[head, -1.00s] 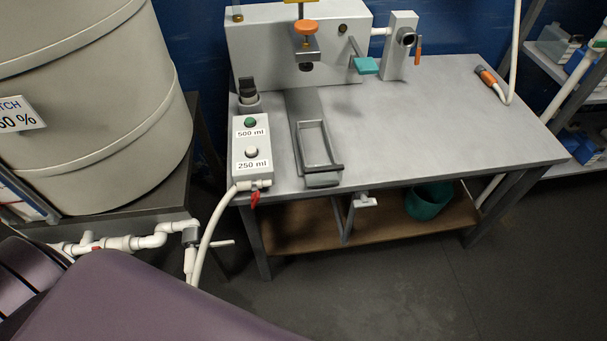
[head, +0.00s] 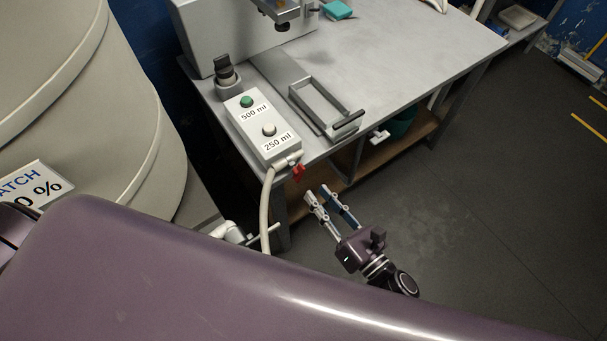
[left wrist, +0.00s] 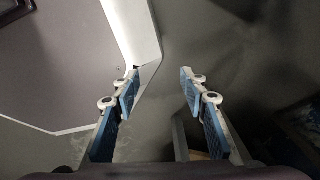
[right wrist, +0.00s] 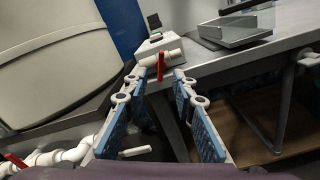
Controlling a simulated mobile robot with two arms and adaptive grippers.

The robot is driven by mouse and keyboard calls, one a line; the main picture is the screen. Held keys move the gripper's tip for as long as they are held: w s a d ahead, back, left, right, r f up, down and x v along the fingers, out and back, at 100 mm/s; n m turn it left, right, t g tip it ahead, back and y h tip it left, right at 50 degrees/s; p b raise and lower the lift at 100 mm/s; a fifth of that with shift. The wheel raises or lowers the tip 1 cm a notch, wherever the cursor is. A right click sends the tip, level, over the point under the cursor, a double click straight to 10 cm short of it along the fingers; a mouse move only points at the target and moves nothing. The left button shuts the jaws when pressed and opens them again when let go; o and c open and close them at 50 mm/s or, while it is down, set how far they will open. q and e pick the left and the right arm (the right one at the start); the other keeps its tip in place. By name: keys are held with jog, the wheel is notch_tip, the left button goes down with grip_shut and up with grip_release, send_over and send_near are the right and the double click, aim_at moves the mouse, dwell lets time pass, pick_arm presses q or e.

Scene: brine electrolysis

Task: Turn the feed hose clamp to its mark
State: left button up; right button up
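A red clamp lever (head: 298,173) sits where the white feed hose (head: 266,205) meets the front of the button box (head: 262,130). In the right wrist view the lever (right wrist: 160,66) hangs ahead, between the fingertips in the picture. My right gripper (head: 317,191) is open and empty, below and slightly right of the clamp in the head view, apart from it. Its fingers also show in the right wrist view (right wrist: 160,78). My left gripper (left wrist: 160,75) is open and empty, and is not seen in the head view. No mark on the clamp can be made out.
The bench (head: 400,60) has a grey metal frame (head: 325,110) beside the box. A large beige tank (head: 90,110) stands left. White pipes with another red handle (right wrist: 14,160) run below it. A brown lower shelf (head: 410,132) lies under the bench. Floor at right is clear.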

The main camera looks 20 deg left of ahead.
aim_at(302, 176)
jog(key=p+x, duration=0.1)
jog(key=x, duration=0.5)
jog(key=shift+w+a, duration=0.35)
jog(key=shift+a, duration=0.05)
pick_arm(q)
jog(key=shift+w+r, duration=0.5)
jog(key=shift+r, duration=0.15)
pick_arm(e)
jog(key=shift+w+a, duration=0.1)
jog(key=shift+a, duration=0.05)
grip_shut()
pick_arm(q)
jog(key=shift+d, duration=0.1)
